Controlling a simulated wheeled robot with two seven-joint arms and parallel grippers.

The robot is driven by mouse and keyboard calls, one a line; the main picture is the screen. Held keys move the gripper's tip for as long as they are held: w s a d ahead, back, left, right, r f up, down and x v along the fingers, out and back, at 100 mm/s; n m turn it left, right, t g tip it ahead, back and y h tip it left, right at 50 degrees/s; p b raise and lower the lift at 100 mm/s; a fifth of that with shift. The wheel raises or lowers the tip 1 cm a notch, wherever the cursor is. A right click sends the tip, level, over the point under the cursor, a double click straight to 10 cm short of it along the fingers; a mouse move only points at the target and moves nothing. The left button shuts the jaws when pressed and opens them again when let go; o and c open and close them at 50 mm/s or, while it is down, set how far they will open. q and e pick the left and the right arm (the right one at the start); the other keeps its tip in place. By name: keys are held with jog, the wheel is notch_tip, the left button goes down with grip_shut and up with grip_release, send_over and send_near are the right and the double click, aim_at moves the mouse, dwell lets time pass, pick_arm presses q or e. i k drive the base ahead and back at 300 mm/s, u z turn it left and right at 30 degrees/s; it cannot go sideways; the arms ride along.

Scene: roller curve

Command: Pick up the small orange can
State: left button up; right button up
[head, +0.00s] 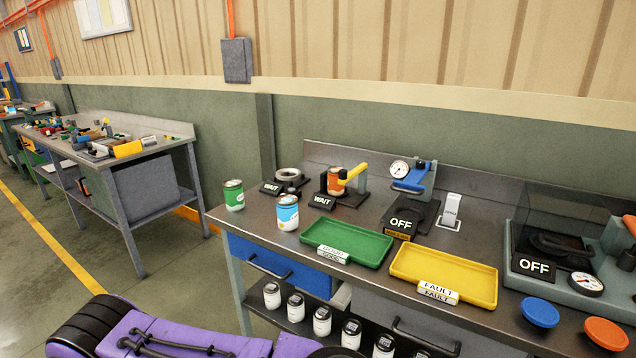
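The small orange can (336,181) sits upright in a black-based fixture at the back of the grey workbench (270,220). A yellow lever arm (351,173) of the fixture reaches across it from the right and hides part of it. A black "WAIT" sign (322,202) stands in front of the fixture. My purple arm parts cross the bottom left of the head view, below and in front of the bench. Neither gripper shows in this view.
A green can (233,195) and a blue-white can (287,213) stand left on the bench. A green "GOOD" tray (347,239) and a yellow "FAULT" tray (445,272) lie in front. A press with a gauge (409,178) stands right of the fixture. Several cans line the lower shelf.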

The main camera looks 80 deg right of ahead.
aim_at(334, 188)
jog(key=i, duration=1)
jog(key=z, duration=2.45)
